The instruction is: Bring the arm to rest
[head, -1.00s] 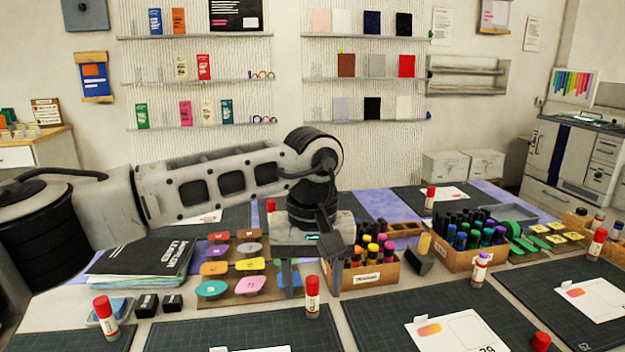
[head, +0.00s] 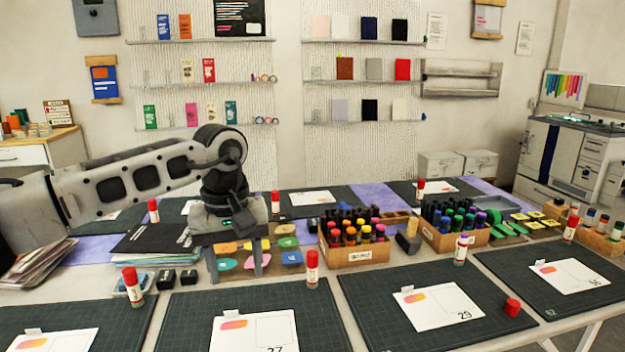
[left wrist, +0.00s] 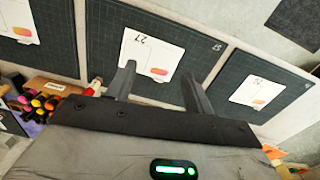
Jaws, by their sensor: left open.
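My left arm comes in from the left in the head view. Its gripper (head: 236,266) points down, with two fingers apart and nothing between them. It hangs in front of the tray of coloured pieces (head: 290,256) and hides part of it. In the left wrist view the open fingers (left wrist: 160,88) show over a dark mat with a white card (left wrist: 150,52). My right gripper is in neither view.
A glue stick (head: 312,270) stands right of the gripper, and another (head: 132,287) stands at left. Boxes of markers (head: 357,254) stand at centre. Dark mats with white cards (head: 252,331) line the front. Folders (head: 35,266) lie at left.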

